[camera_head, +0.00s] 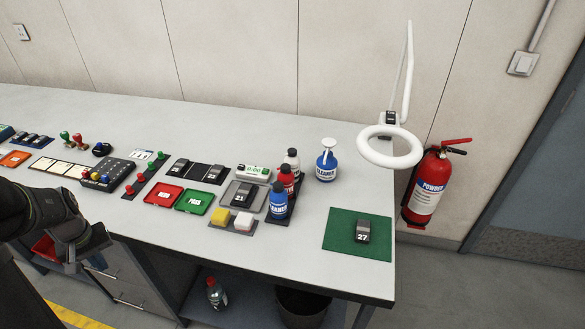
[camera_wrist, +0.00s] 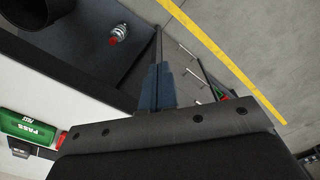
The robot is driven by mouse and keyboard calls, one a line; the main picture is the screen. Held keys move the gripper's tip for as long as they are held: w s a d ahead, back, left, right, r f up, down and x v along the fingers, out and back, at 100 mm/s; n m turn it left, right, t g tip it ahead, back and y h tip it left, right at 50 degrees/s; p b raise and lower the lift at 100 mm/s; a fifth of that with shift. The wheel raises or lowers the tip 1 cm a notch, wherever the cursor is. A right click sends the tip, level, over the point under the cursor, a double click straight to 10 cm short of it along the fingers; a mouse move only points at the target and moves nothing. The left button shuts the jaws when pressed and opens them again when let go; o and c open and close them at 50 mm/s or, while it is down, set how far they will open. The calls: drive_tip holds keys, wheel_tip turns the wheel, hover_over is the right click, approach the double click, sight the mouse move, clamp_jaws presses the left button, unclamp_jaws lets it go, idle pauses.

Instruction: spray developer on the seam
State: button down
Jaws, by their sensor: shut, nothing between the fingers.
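A dark grey block marked 27 (camera_head: 362,231) lies on a green mat (camera_head: 338,215) at the bench's right end; its seam is too small to make out. In a dark rack stand a white bottle (camera_head: 292,161) at the back, a red bottle (camera_head: 287,178) in the middle and a blue bottle (camera_head: 278,200) in front, whose label reads CLEANER. The white bottle's label is hidden or unreadable. My gripper (camera_head: 97,262) is off the bench's front edge at left, far from the bottles. In the wrist view its blue-grey fingers (camera_wrist: 157,85) are together and empty.
A magnifier lamp (camera_head: 390,146) overhangs the bench's right end. Bare bench surrounds the mat.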

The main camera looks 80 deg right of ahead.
drive_tip(key=s+d+r, duration=0.1)
drive_tip(key=d, duration=0.3)
drive_tip(key=s+d+r+m+h, duration=0.1)
drive_tip(key=s+d, duration=0.1)
drive_tip(key=d, duration=0.3)
drive_tip(key=s+d+r+h, duration=0.1)
drive_tip(key=d+r, duration=0.1)
drive_tip(key=d, duration=0.3)
drive_tip(key=shift+s+t, duration=0.2)
drive_tip(key=shift+t, duration=0.1)
drive_tip(key=s+d+r+m+h, duration=0.1)
drive_tip(key=s+d+r, duration=0.25)
drive_tip(key=d, duration=0.35)
drive_tip(key=s+d+r+m+h, duration=0.1)
drive_tip(key=s+d+r+h, duration=0.1)
drive_tip(key=s+d, duration=0.35)
wheel_tip(320, 180, up, 13)
drive_tip(key=m+g+h, duration=0.2)
drive_tip(key=g+h, duration=0.2)
hover_over(290, 153)
drive_tip(key=shift+d, duration=0.15)
drive_tip(key=shift+t, duration=0.3)
drive_tip(key=shift+f, duration=4.4)
drive_tip(key=shift+f, duration=0.1)
